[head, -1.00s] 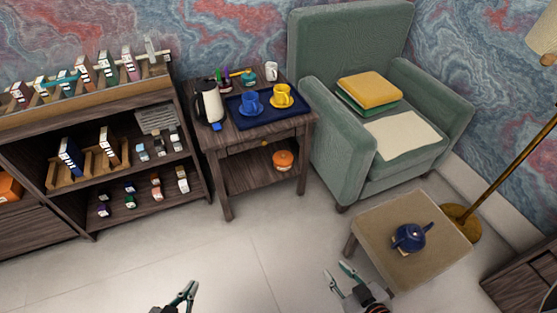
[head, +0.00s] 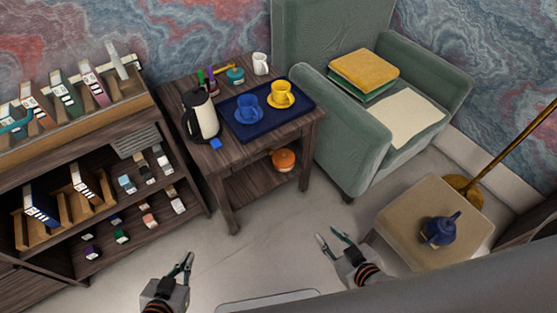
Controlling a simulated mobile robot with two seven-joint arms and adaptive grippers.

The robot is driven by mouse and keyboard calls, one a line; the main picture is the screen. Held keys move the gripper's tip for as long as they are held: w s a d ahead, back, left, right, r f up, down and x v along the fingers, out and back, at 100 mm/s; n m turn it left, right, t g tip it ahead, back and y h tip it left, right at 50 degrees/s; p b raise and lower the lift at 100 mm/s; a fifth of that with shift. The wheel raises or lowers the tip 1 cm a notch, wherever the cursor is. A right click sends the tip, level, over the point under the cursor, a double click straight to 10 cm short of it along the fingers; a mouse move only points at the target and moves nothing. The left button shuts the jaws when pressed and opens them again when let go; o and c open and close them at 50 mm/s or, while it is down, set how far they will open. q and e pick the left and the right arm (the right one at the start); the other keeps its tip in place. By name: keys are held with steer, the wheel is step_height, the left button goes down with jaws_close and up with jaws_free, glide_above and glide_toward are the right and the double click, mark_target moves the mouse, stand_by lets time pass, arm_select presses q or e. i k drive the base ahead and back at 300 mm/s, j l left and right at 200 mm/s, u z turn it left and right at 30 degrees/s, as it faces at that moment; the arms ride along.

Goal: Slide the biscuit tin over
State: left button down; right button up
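No tin is clearly labelled. An orange round container (head: 284,160) sits on the lower shelf of the dark wooden side table (head: 240,157). A small teal round container (head: 236,75) stands at the back of the table top. I cannot tell which of them is the biscuit tin. My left gripper (head: 183,266) is low, in front of the bookshelf, and looks open and empty, seen partly edge-on. My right gripper (head: 334,235) is open and empty above the floor, between the side table and the tan stool. Neither gripper touches either container.
A navy tray (head: 241,128) on the table holds a blue cup (head: 249,104) and a yellow cup (head: 281,91). A kettle (head: 201,117) stands left of it, a white mug (head: 261,63) behind. A blue teapot (head: 440,229) sits on the stool (head: 405,222). Floor before the table is clear.

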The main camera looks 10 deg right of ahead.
mark_target(280, 169)
steer(key=i+j+z, duration=0.1)
steer(key=i+j, duration=0.4)
steer(key=i+j+z, duration=0.1)
steer(key=i+j, duration=0.35)
steer(key=j, duration=0.15)
